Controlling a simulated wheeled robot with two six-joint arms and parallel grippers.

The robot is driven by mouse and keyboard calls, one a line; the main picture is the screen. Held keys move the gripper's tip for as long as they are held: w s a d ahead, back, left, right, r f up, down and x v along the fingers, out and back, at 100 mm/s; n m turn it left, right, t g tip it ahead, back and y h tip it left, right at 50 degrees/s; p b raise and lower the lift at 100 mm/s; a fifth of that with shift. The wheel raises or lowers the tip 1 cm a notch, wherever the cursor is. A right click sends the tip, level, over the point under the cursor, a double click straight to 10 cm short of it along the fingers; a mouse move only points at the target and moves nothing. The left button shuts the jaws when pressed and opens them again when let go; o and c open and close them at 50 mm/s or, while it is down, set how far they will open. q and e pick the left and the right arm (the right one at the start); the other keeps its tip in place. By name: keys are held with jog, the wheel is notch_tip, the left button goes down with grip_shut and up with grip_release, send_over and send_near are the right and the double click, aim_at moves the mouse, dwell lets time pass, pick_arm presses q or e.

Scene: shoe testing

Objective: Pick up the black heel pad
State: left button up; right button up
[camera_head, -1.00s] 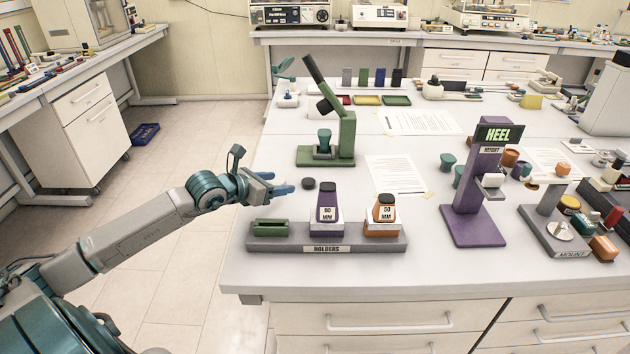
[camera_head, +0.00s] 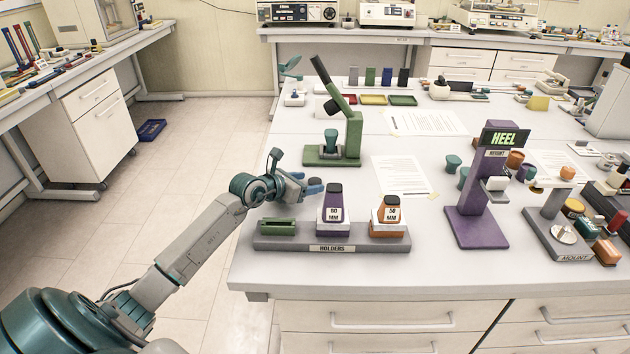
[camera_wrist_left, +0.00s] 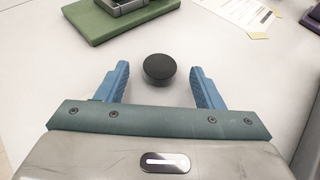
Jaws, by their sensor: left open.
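The black heel pad (camera_wrist_left: 159,68) is a small round disc lying flat on the white table. In the left wrist view it sits between and slightly beyond the tips of my left gripper (camera_wrist_left: 160,74), whose blue fingers are apart and not touching it. In the head view the pad (camera_head: 315,182) shows just beyond the fingers of my left gripper (camera_head: 308,188), partly hidden by them. The left gripper is open and empty, low over the table. My right gripper is not in view.
A grey holder rack (camera_head: 271,244) with purple and orange heel blocks stands in front of the gripper. A green press (camera_head: 352,143) stands behind the pad. Paper (camera_head: 400,175) lies to the right. A purple heel-height stand (camera_head: 474,229) is further right.

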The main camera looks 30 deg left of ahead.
pick_arm(q)
jog(key=shift+w+d+f, duration=0.15)
jog(key=shift+w+f, duration=0.15)
jog(key=shift+w, duration=0.3)
jog(key=shift+c, duration=0.2)
jog(key=c, duration=1.1)
jog(key=shift+r, duration=0.1)
